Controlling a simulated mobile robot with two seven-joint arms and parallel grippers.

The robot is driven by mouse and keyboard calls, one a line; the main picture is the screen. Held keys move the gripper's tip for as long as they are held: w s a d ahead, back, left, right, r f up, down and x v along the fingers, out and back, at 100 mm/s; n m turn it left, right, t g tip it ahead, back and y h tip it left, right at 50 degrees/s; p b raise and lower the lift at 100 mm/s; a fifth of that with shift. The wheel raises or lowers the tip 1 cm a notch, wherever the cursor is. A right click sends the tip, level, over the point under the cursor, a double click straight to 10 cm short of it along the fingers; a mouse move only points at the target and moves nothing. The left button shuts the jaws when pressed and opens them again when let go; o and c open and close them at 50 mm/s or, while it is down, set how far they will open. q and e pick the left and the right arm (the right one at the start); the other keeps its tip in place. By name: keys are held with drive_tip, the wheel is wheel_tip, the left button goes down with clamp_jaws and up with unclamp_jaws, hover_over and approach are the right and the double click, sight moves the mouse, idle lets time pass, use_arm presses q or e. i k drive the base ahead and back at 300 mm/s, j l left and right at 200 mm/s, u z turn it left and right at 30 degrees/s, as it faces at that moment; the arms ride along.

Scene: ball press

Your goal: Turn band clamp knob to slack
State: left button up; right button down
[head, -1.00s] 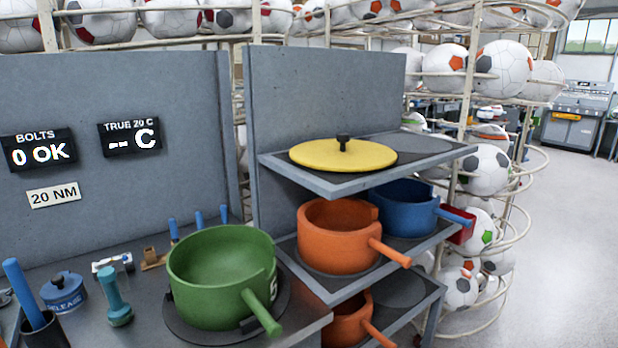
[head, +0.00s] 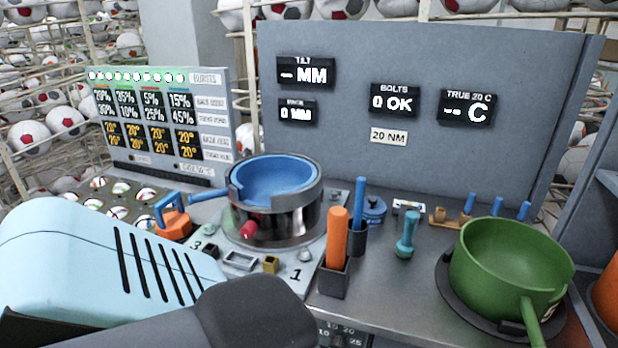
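A blue pan (head: 275,181) sits inside a dark shiny band clamp (head: 290,222) on the work plate. The pan's blue handle (head: 210,195) points left out of the band. A red knob (head: 249,230) sticks out of the front left of the band. Nothing touches the knob. I cannot tell how tight the band is. Neither gripper's fingers show; only large light blue and dark grey parts, which may be my arms, fill the lower left and bottom of the head view.
An orange block-like tool (head: 172,217) stands left of the clamp. An orange-handled tool (head: 336,240) stands upright in a dark holder at its right. A green pot (head: 508,265) is further right. A grey panel (head: 430,60) with displays rises behind.

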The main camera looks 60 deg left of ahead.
sight(250, 228)
drive_tip(key=u, duration=1.95)
